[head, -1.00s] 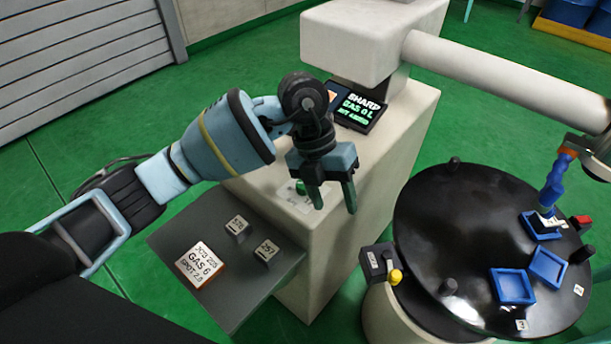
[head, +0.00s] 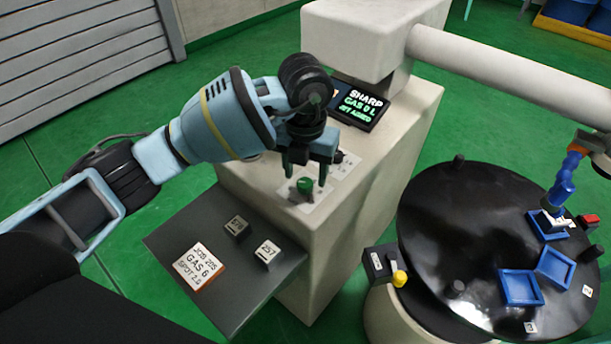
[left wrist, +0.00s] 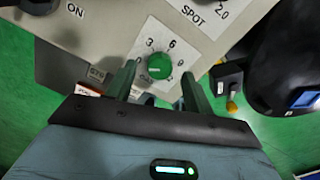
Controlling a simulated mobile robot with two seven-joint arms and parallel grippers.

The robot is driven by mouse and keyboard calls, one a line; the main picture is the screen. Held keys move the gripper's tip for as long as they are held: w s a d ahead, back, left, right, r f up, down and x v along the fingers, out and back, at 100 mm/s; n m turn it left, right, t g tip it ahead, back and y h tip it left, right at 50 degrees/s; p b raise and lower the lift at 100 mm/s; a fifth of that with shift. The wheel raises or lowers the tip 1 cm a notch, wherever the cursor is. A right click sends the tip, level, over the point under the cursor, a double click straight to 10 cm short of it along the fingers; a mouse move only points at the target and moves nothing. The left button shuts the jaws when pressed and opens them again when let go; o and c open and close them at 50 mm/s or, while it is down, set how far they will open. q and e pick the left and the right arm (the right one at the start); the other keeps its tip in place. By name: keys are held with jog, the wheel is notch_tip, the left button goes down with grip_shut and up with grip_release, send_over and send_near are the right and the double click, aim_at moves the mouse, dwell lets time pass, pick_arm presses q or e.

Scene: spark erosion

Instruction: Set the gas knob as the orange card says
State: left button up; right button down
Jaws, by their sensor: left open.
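The orange-edged card (head: 200,266) lies on the grey shelf and reads GAS 6 and SPOT 2.0. The green gas knob (head: 305,185) sits on a white dial plate on the cabinet. In the left wrist view the knob (left wrist: 159,64) shows with 3, 6 and 9 marked around it, 6 at the top of the dial; its pointer is too small to read surely. My left gripper (head: 307,172) is open above the knob, one finger on either side; I cannot tell whether they touch it. My right gripper is not in view.
Two small tags (head: 267,252) stand on the grey shelf (head: 225,315). A round black table (head: 460,230) with blue trays stands at the right. A thick white arm (head: 500,80) spans above it.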

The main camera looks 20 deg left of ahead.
pick_arm(q)
jog(key=shift+f, duration=1.1)
jog(key=c, duration=1)
jog(key=shift+o, duration=0.2)
jog(key=shift+r, duration=0.1)
